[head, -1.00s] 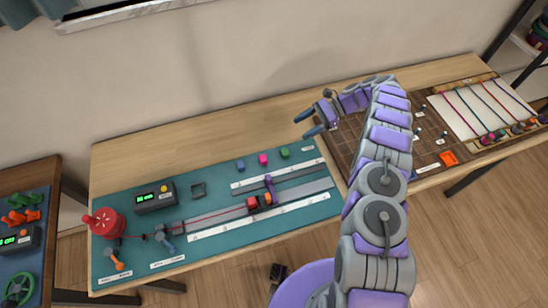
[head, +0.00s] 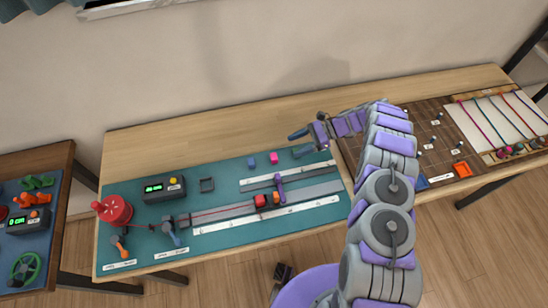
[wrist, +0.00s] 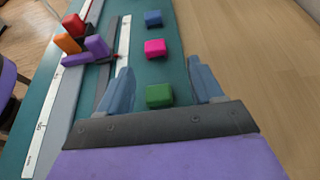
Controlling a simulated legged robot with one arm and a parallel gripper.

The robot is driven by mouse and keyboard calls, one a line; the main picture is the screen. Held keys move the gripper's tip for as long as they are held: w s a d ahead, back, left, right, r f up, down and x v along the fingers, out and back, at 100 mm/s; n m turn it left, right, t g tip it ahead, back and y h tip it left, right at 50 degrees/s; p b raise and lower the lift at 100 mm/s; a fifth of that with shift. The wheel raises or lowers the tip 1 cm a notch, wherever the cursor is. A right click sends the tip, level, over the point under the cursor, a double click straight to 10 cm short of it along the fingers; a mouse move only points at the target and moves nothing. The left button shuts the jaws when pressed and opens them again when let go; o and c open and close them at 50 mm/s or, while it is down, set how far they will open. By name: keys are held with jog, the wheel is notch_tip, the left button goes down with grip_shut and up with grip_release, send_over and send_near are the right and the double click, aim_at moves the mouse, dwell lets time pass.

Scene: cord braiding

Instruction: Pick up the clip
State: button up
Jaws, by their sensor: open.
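No part is plainly marked as the clip; the small loose pieces on the teal mat are a blue block (head: 252,163), a pink block (head: 273,158) and a green block (wrist: 159,96). In the wrist view the blue block (wrist: 153,18) and pink block (wrist: 155,47) lie in a row beyond the green one. My gripper (head: 300,143) is open and empty above the mat's back right part. In the wrist view its fingers (wrist: 160,66) stand apart, with the green block between them in the picture, not gripped. In the head view my gripper hides the green block.
A purple piece (head: 280,190) stands on the rail beside a red block (head: 260,201) and an orange one. A red spool (head: 116,211) and a display box (head: 163,189) are at the left. A brown board (head: 408,160) is at the right. Bare wood lies behind the mat.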

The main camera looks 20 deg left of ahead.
aim_at(277, 156)
jog(key=x, duration=0.2)
jog(key=shift+s+a+f, duration=0.15)
jog(key=shift+a, duration=0.1)
jog(key=shift+s+d+b+x, duration=0.15)
jog(key=shift+b+x, duration=0.15)
jog(key=shift+x, duration=1.05)
jog(key=shift+s+d+b+x, duration=0.1)
jog(key=shift+b+x, duration=0.2)
jog(key=shift+x, duration=1.05)
jog(key=shift+f, duration=0.1)
jog(key=c, duration=1.1)
